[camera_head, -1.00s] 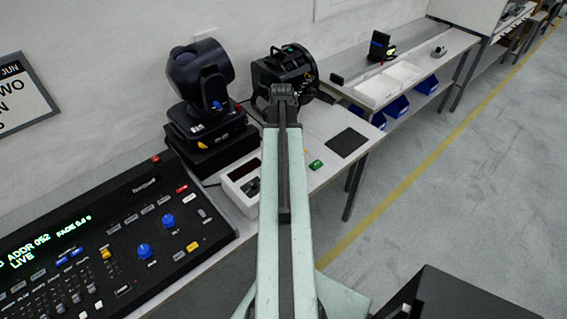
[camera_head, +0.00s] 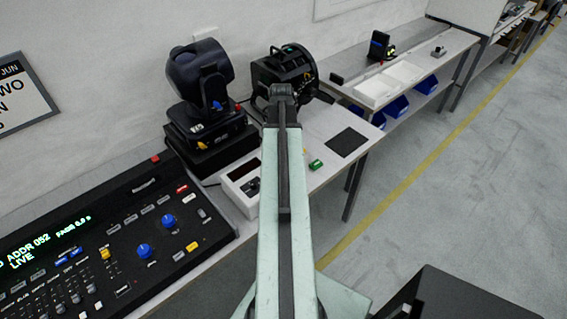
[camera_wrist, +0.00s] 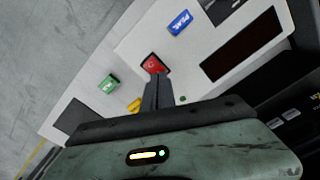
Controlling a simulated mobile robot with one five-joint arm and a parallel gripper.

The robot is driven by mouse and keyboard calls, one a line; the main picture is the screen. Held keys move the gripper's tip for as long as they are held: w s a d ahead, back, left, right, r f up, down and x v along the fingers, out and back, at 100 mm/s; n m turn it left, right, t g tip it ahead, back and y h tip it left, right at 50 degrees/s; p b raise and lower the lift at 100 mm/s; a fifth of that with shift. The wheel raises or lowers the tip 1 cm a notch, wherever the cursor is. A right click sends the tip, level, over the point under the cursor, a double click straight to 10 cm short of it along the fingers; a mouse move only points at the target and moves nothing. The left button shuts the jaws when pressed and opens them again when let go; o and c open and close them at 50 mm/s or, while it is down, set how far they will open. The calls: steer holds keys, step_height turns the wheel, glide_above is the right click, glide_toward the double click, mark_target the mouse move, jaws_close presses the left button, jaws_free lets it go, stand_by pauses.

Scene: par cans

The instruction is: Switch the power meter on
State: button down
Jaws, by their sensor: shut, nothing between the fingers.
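The power meter is a pale box with a dark, blank display (camera_head: 243,169), partly hidden behind my arm in the head view. In the wrist view its pale top (camera_wrist: 185,62) carries the dark red display window (camera_wrist: 243,45), a blue button marked PEAK (camera_wrist: 180,22) and a red switch (camera_wrist: 153,64). My gripper (camera_wrist: 157,80) is shut and empty, with its fingertips just short of the red switch in the picture. I cannot tell whether they touch it. In the head view my arm hides the fingers and the red switch.
A green block (camera_head: 316,165) and a dark flat pad (camera_head: 347,142) lie on the bench right of my arm. A yellow piece (camera_wrist: 134,105) is partly behind my fingers. A moving-head lamp (camera_head: 201,80), a par can (camera_head: 285,68) and a lighting console (camera_head: 110,240) stand around the meter.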

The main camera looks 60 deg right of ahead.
steer(key=shift+f+b, duration=0.8)
steer(key=shift+f, duration=0.05)
stand_by(0.3)
step_height(320, 180, up, 7)
steer(key=p, duration=0.7)
